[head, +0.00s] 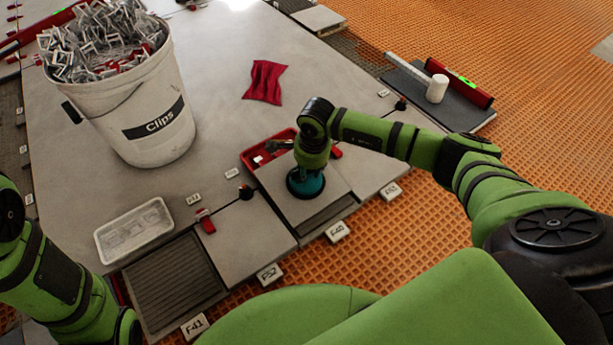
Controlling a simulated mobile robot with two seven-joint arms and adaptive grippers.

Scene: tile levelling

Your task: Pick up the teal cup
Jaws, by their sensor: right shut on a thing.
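The teal cup (306,184) is a round teal piece with a dark rim, low over a grey tile in the middle of the head view. My right gripper (309,168) points down at it from above and is shut on it; the green wrist hides the fingers and the upper part of the cup. I cannot tell whether the cup touches the tile. My left arm shows at the lower left, but its gripper is out of view.
A red tray (252,159) with small items lies just left of my right wrist. A white bucket (160,135) of clips, a clear tub (134,230) and a red cloth (265,82) stand or lie on the tiles.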

